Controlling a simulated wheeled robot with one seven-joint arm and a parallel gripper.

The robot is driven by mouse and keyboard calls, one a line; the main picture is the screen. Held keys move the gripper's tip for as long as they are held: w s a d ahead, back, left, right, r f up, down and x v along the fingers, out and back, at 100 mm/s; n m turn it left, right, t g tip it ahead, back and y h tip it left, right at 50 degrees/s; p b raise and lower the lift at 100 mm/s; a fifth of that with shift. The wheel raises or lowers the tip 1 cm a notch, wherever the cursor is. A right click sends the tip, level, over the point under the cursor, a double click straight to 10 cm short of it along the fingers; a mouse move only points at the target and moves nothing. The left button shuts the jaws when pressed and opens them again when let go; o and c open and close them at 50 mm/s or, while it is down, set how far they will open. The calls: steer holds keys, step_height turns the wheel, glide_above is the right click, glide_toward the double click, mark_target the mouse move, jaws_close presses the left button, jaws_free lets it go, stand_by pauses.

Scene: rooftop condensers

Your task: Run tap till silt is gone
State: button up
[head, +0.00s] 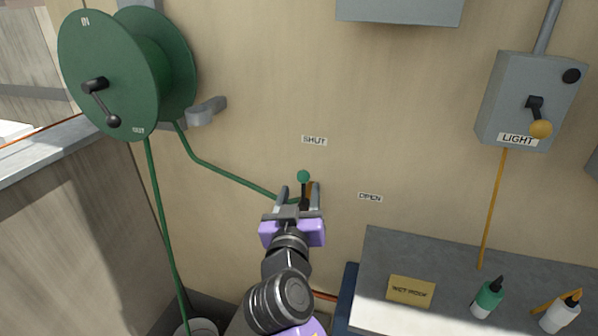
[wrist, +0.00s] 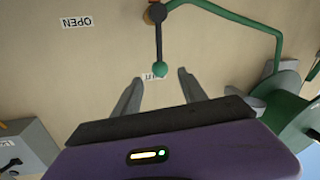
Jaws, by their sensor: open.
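The tap lever is a thin dark rod with a green knob (head: 303,176), on the tan wall at the end of a green hose. It points up toward the SHUT label (head: 314,140); the OPEN label (head: 370,197) is to its right. My gripper (head: 300,190) is open in front of the lever and partly hides the tap body. In the wrist view, which is upside down, the green knob (wrist: 160,69) shows between the two spread fingertips (wrist: 160,79), near the SHUT label. I cannot tell how far the fingers are from it.
A green hose reel (head: 110,75) with a crank is at upper left. A grey LIGHT box (head: 530,100) with a yellow-knobbed lever is at right. A grey bench (head: 440,262) at lower right bears a plate and bottles. A pail rim (head: 197,326) shows at bottom left.

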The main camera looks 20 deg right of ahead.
mark_target(302, 180)
steer(key=p+x, duration=0.1)
steer(key=x, duration=0.6)
steer(key=shift+w+d, duration=0.1)
steer(key=shift+w, duration=0.05)
jaws_close()
stand_by(1.2)
